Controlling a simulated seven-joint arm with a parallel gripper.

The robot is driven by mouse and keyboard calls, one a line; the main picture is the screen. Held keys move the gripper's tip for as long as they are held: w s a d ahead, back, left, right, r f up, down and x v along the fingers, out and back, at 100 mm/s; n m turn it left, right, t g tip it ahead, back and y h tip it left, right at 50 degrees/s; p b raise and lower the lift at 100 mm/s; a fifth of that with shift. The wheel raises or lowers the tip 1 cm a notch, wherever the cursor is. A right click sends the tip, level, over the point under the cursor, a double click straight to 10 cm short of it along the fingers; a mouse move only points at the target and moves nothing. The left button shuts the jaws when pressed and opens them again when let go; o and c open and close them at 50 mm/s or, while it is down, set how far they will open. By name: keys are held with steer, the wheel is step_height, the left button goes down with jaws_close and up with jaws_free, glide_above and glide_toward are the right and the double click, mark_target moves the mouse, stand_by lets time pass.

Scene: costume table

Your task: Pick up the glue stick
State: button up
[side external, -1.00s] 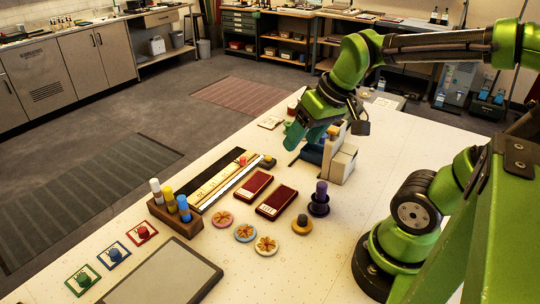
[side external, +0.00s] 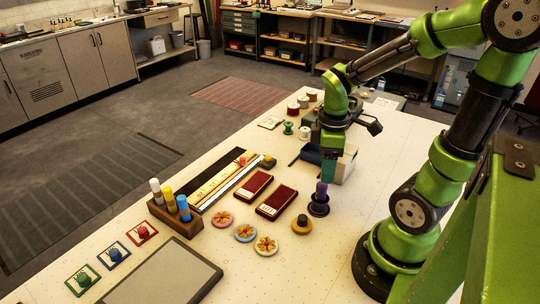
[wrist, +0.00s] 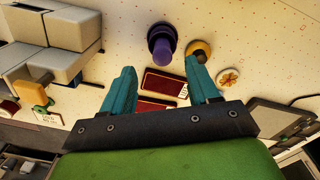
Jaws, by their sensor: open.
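A purple stick (side external: 321,189), which looks like the glue stick, stands upright in a dark round base (side external: 319,209) on the table. In the wrist view the purple stick (wrist: 163,46) shows just beyond my fingertips, roughly centred between them. My gripper (side external: 329,178) points down with teal fingers, close above and behind the stick in the side view. In the wrist view my gripper (wrist: 160,72) is open, with nothing between the fingers. I cannot tell the exact height gap to the stick.
Grey boxes (side external: 347,166) stand close behind my gripper. An ochre knob (side external: 302,225), round badges (side external: 266,246) and dark red cases (side external: 276,201) lie nearby. A wooden rack (side external: 175,217) holds several coloured sticks. The table right of the purple stick is clear.

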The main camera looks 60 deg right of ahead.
mark_target(322, 188)
steer(key=f, duration=0.8)
steer(key=shift+w+a, duration=0.15)
steer(key=shift+w, duration=0.1)
jaws_close()
